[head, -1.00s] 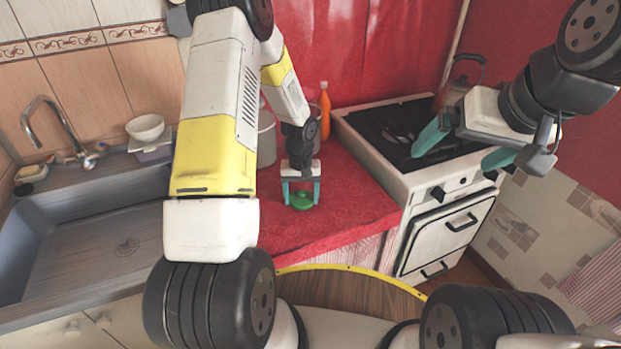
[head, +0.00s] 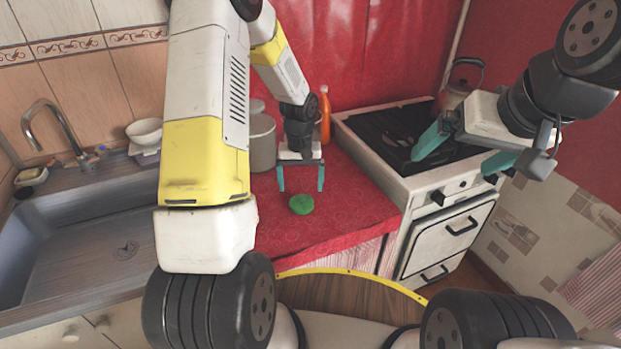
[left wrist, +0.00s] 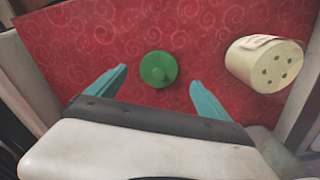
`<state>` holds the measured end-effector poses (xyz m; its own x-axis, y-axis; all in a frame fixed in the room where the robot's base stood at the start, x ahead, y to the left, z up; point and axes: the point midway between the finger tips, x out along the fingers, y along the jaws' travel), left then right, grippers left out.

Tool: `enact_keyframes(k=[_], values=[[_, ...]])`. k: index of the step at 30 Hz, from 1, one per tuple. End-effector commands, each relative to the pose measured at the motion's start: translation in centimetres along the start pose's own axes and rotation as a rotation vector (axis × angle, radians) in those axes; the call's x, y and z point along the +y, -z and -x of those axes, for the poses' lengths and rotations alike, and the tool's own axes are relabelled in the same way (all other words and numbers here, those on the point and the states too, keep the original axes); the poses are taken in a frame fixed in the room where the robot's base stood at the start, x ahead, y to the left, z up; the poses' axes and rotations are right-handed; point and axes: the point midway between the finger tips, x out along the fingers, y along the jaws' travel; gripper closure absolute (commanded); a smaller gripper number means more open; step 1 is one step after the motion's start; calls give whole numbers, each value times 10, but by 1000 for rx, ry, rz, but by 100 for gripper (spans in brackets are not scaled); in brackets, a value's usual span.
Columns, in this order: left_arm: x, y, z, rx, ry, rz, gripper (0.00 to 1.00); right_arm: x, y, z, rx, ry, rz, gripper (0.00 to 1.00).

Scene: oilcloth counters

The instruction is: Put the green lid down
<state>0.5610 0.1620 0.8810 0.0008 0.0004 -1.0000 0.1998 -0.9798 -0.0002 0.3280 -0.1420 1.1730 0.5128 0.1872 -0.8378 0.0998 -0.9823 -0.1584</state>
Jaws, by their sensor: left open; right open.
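The green lid (head: 301,204) lies on the red oilcloth counter (head: 345,213), near its front. In the left wrist view the lid appears between and beyond the two teal fingertips (left wrist: 158,78). My right gripper (head: 465,158) is open and empty, in front of the stove at the right.
A pale canister (left wrist: 264,63) stands on the counter. A grey pot (head: 262,143) and an orange bottle (head: 325,117) stand further back. The stove (head: 440,185) with a kettle (head: 459,88) is to the right, the sink (head: 95,235) to the left. The oilcloth right of the lid is clear.

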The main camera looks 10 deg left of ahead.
Motion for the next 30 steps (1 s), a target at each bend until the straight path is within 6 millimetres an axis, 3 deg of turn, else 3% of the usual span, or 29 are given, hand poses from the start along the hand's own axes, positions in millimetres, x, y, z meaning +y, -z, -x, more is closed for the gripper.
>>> enact_keyframes(k=[3,12,14,17,24,30], values=[[0,1,24,4,-2,0,9,0,0,0,0,0,0,0],[0,-2,59,13,-4,-5,9,0,0,0,0,0,0,0],[-1,-6,75,30,-8,-11,9,0,0,0,0,0,0,0],[-4,-19,113,79,-23,-31,9,0,0,0,0,0,0,0],[-14,-82,212,232,-82,-100,9,0,0,0,0,0,0,0],[-21,-148,265,362,-146,-161,9,0,0,0,0,0,0,0]])
